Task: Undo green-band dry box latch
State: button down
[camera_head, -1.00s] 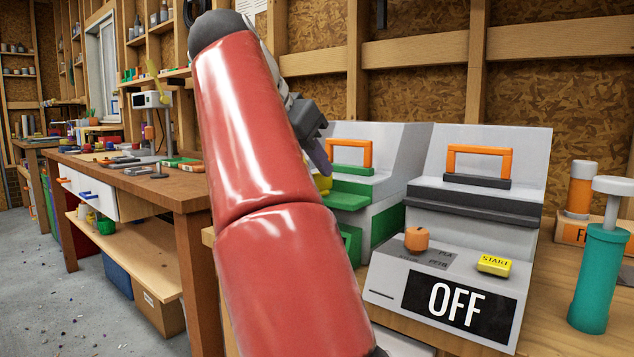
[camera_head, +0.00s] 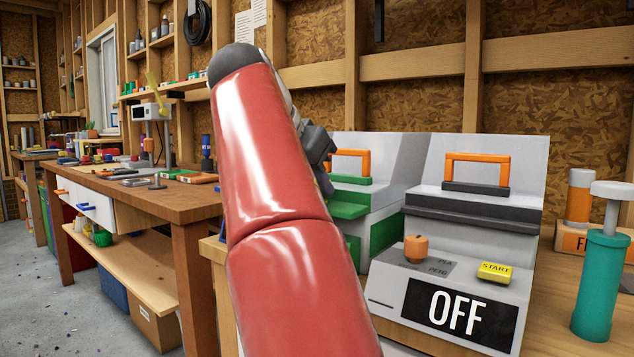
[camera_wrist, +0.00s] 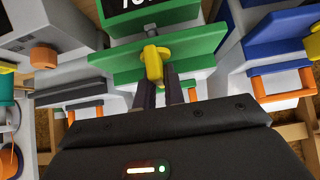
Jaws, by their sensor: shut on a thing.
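The green-band dry box (camera_head: 374,236) stands left of the grey-fronted unit in the head view, partly hidden by my red arm. In the wrist view its green band (camera_wrist: 118,60) crosses the top middle, with a yellow latch (camera_wrist: 153,60) on it. My gripper (camera_wrist: 160,76) has its two dark fingers at the latch's lower end and is shut on it. The latch stands roughly upright in that view. In the head view only the dark body of my gripper shows beside the arm; its fingertips and the latch are hidden.
A grey unit with an OFF panel (camera_head: 458,306), orange knob (camera_head: 416,248) and yellow START button (camera_head: 495,272) stands to the right. A blue-band box (camera_wrist: 280,48) is beside the green one in the wrist view. A teal cylinder (camera_head: 597,285) stands far right.

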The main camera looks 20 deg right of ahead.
jog(key=shift+n, duration=0.3)
jog(key=n+t+y+b, duration=0.1)
jog(key=n+t+y, duration=0.1)
jog(key=n, duration=0.1)
jog(key=shift+n+b, duration=0.3)
jog(key=n+y+p, duration=0.1)
jog(key=n, duration=0.1)
jog(key=n+t+y+p, duration=0.1)
jog(key=n+y, duration=0.1)
jog(key=shift+d+r+n+t+y, duration=0.1)
jog(key=shift+r+n+t+y, duration=0.05)
jog(key=shift+n+t+y, duration=0.15)
jog(key=n+y+p, duration=0.4)
jog(key=n+p, duration=0.1)
jog(key=shift+r, duration=0.1)
jog(key=shift+f+n+g+y+p, duration=0.15)
jog(key=shift+n+g+y+p, duration=0.2)
jog(key=shift+n+y+p, duration=0.5)
jog(key=shift+f+n+g+y+p, duration=0.1)
jog(key=shift+n+g+y+p, duration=0.35)
jog(key=shift+n, duration=0.7)
jog(key=c, duration=1.5)
grip_release()
